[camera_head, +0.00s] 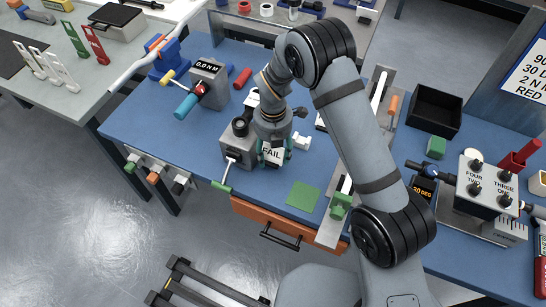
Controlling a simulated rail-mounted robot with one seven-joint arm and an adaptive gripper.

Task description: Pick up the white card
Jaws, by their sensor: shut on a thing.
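A white card (272,155) with the word FAIL on it is at the tip of my gripper (273,147), over the front part of the blue bench top. My gripper reaches down from above and is shut on the card. The gripper's fingers are small and dark here, and the arm above hides part of the area behind them. I cannot tell whether the card's lower edge touches the bench.
A grey device (236,150) with a green-tipped lever stands just left of my gripper. A green square (302,195) lies to the right on the blue bench (215,196). A torque display (208,68) stands at the back left. A black bin (434,108) is at the right.

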